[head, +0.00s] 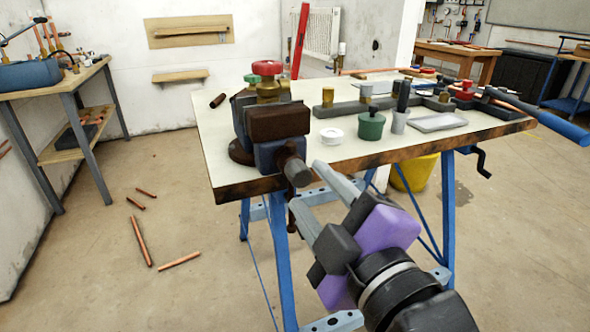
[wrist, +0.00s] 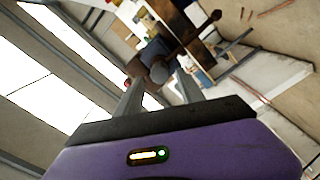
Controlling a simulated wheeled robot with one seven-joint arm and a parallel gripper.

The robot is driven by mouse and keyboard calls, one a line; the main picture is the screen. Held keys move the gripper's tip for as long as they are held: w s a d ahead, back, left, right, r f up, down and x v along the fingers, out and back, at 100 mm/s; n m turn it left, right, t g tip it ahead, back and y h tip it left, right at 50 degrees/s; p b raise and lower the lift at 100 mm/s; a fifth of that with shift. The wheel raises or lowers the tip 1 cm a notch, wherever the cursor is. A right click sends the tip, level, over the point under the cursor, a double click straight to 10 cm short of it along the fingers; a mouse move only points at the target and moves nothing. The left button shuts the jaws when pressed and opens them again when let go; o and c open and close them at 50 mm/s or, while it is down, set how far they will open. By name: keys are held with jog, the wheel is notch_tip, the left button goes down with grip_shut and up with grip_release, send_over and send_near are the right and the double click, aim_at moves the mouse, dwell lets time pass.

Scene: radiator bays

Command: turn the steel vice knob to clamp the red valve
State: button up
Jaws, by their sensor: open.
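The dark vice (head: 272,125) is mounted at the left front corner of the workbench. The red valve (head: 267,68), a brass body with a red handwheel, stands upright at the top of the vice jaws; I cannot tell how tightly it is held. The steel vice knob (head: 298,173) sticks out from the vice front toward me. My gripper (head: 306,185) is open, its fingers on either side of the knob's near end. In the wrist view the knob (wrist: 159,72) shows between the fingertips of my gripper (wrist: 158,79); contact is not clear.
The workbench top (head: 225,130) holds a green pot (head: 371,126), a white ring (head: 331,136), a grey tray (head: 437,122) and several brass fittings. A yellow bucket (head: 413,174) stands underneath. Copper pipe offcuts (head: 141,241) lie on the floor at left. Open floor lies before the bench.

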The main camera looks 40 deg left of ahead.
aim_at(303, 179)
jog(key=shift+x, duration=1.8)
grip_shut()
